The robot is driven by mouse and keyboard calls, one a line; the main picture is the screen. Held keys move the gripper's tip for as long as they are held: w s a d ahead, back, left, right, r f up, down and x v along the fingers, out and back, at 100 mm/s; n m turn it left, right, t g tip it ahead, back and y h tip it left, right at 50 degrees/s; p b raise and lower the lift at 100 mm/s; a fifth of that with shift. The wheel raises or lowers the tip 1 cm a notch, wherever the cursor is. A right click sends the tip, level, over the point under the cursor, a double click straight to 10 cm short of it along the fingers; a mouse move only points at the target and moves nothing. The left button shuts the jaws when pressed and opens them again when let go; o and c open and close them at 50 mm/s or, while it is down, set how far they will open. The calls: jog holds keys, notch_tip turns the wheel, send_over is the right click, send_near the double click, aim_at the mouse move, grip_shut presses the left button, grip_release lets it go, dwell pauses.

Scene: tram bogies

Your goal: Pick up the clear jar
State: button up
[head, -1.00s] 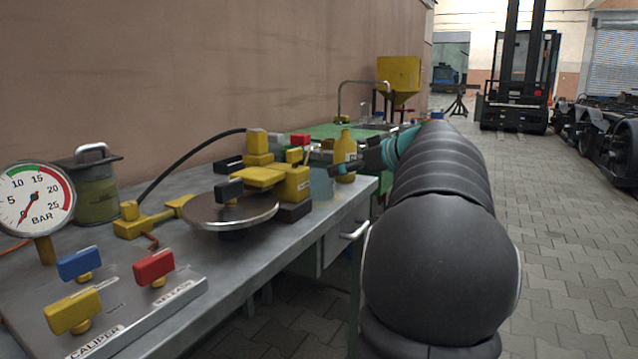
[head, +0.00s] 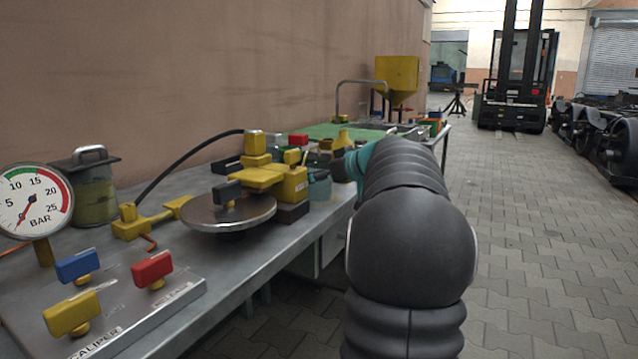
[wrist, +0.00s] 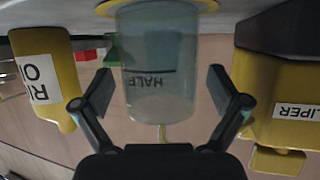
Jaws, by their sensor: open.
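The clear jar (wrist: 158,55) is a bluish see-through cylinder with a HALF mark. It appears upside down in the wrist view, with a yellow ring (wrist: 205,6) at its base. My gripper (wrist: 158,92) is open, with one finger on each side of the jar and a visible gap on both sides. How deep the jar sits between the fingers is hard to tell. In the head view, the jar (head: 320,189) stands on the bench behind the yellow caliper block, partly hidden, with my dark gripper (head: 330,172) at its right.
A yellow bottle (wrist: 42,75) and the yellow caliper block (wrist: 285,100) flank the jar in the wrist view. The grey bench (head: 250,262) also carries a round metal disc (head: 228,212), a pressure gauge (head: 36,203) and coloured valve knobs.

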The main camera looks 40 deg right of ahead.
jog(key=c, duration=1.2)
jog(key=shift+c, duration=0.2)
